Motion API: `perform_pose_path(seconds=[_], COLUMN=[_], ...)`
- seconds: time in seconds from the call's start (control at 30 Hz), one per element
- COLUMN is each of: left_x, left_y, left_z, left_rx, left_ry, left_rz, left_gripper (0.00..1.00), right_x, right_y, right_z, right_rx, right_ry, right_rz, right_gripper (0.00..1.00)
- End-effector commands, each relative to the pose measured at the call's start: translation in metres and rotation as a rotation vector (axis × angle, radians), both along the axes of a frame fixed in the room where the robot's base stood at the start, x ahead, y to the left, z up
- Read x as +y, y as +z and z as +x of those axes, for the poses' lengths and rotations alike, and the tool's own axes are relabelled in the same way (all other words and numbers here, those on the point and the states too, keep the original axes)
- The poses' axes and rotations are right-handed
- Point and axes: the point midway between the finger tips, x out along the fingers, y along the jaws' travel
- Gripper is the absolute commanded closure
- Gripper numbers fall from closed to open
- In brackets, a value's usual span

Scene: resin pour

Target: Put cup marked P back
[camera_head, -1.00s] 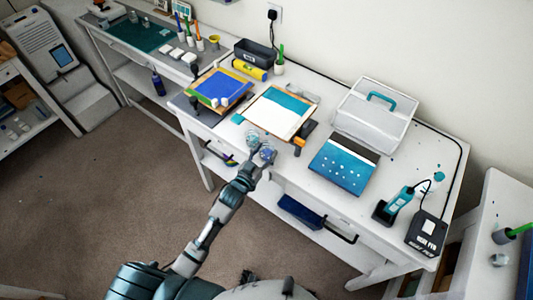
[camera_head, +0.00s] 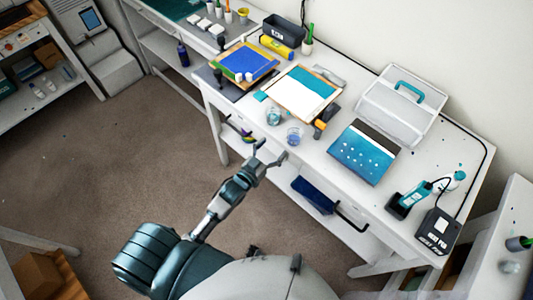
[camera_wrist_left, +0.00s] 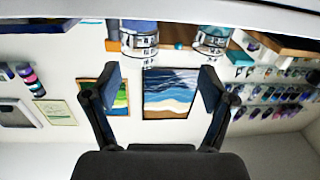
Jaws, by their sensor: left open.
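Two clear cups stand side by side near the table's front edge, one cup (camera_head: 273,115) on the left with a pale tint and one cup (camera_head: 294,135) on the right with a bluish-purple tint. I cannot read which is marked P. My left gripper (camera_head: 272,153) is open and empty, in front of the table edge and apart from both cups. In the left wrist view its spread fingers (camera_wrist_left: 154,88) have nothing between them, and two cups with printed markings, one cup (camera_wrist_left: 139,38) and another cup (camera_wrist_left: 211,38), show beyond at the top. My right gripper is not in view.
A framed white-and-teal panel (camera_head: 302,90) lies behind the cups. A blue panel (camera_head: 362,153) lies to their right, with a clear case (camera_head: 401,108) behind. A torch on a stand (camera_head: 408,198) is at the right end. A blue item (camera_head: 313,195) is below the tabletop.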

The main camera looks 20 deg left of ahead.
Motion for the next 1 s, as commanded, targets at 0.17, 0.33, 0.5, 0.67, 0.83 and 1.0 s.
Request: perform_pose_path(seconds=[0.17,0.33,0.5,0.67,0.83,1.0], left_x=[0.001,0.009,0.017,0.023,0.032,0.039], left_y=[0.002,0.001,-0.001,-0.047,-0.200,-0.369], left_z=[-0.027,-0.035,-0.035,-0.032,-0.053,-0.142], left_rx=[0.000,-0.002,-0.001,0.088,0.389,0.767], left_ry=[0.000,-0.001,0.000,0.021,0.071,0.090], left_rz=[0.004,-0.002,-0.009,0.013,0.100,0.207], left_gripper=[0.17,0.17,0.17,0.17,0.17,0.17], right_x=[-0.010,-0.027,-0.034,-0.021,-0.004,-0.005], right_y=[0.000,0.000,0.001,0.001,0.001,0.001], right_z=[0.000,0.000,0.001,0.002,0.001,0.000], right_rx=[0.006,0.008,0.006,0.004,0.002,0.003], right_ry=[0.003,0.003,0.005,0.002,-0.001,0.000], right_rz=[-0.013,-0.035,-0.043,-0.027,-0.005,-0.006], right_gripper=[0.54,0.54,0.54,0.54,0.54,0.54])
